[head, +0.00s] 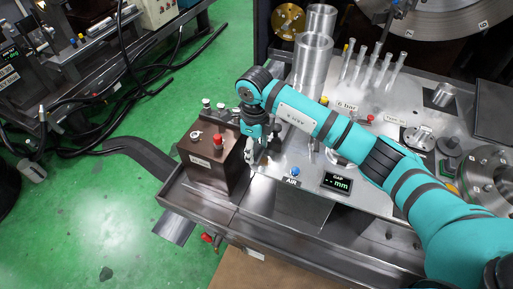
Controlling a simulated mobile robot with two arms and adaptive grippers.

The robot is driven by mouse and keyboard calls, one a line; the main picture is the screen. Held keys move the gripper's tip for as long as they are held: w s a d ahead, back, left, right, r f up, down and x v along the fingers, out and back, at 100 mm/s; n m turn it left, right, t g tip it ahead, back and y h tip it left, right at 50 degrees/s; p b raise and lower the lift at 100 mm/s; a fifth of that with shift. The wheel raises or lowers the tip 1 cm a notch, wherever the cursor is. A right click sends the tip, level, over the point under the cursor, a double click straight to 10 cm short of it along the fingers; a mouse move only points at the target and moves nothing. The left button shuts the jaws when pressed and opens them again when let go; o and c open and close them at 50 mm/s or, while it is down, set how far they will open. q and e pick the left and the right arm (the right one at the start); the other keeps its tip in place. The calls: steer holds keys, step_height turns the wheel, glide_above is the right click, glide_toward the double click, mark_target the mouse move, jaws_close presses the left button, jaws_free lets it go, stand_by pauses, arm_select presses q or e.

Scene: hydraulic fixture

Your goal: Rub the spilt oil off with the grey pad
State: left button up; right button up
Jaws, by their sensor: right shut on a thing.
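My right arm comes in from the lower right, and my right gripper (254,155) points down at the edge of the metal fixture plate (300,168), beside a brown block. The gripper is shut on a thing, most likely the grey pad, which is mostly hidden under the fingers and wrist. I cannot clearly make out the spilt oil; the plate around the gripper is shiny with reflections. My left gripper is not in view.
The brown block (208,160) with a red knob stands just left of the gripper. Metal cylinders (312,62) and several upright rods (368,66) stand behind. A metal trough (290,240) runs along the front. Green floor lies left.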

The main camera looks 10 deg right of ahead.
steer(key=shift+s+d+f+p, duration=0.1)
steer(key=shift+s+d+p, duration=0.15)
steer(key=shift+d, duration=0.3)
steer(key=shift+s+d+p, duration=0.15)
steer(key=shift+s+d, duration=0.15)
steer(key=shift+d, duration=0.25)
steer(key=shift+s+d+f+p, duration=0.1)
steer(key=shift+s+d+p, duration=0.05)
steer(key=shift+s+d, duration=0.4)
steer(key=shift+s+d+r+p, duration=0.1)
steer(key=shift+s+d+p, duration=0.15)
steer(key=shift+d, duration=0.45)
steer(key=shift+s+d+f+p, duration=0.1)
steer(key=shift+s+d, duration=0.4)
steer(key=shift+d, duration=0.15)
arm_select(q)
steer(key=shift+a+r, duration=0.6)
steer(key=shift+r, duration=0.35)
arm_select(e)
steer(key=shift+r+p, duration=1.65)
steer(key=shift+r, duration=1.05)
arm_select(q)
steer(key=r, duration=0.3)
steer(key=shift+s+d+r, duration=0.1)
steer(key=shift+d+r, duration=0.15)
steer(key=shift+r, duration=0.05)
arm_select(e)
steer(key=shift+a+r, duration=0.1)
steer(key=shift+r, duration=0.25)
